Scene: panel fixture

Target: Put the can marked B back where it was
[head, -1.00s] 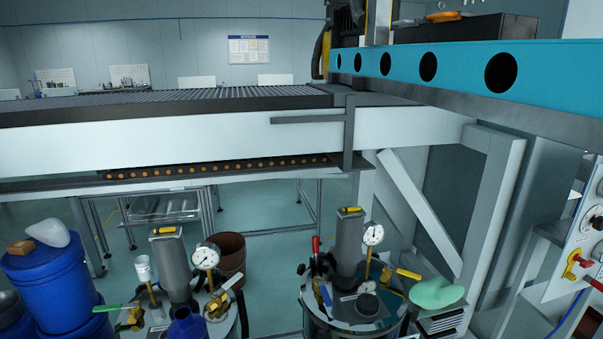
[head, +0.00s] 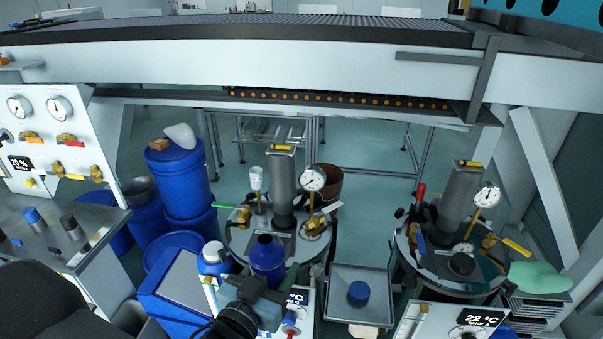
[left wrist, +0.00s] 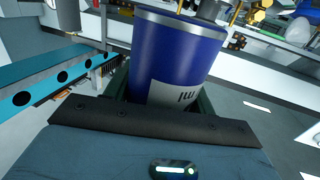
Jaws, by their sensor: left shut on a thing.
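My left gripper (head: 262,300) comes in from the bottom left in the head view. It is shut on a blue can (head: 267,257) with a narrow neck, held upright in front of the left tank. In the left wrist view the held blue can (left wrist: 178,58) fills the space beyond the gripper's dark edge. It has a silver rim and a pale label with dark marks, partly hidden; I cannot read a B. Another blue can with a white label (head: 213,262) stands just left of the held one. My right gripper is not in view.
A grey tray (head: 340,312) with a small blue item (head: 358,292) lies right of the held can. The left tank (head: 235,245) and right tank (head: 405,268) carry gauges and valves. Blue drums (head: 180,180) stand behind left. A gauge panel (head: 45,140) stands far left.

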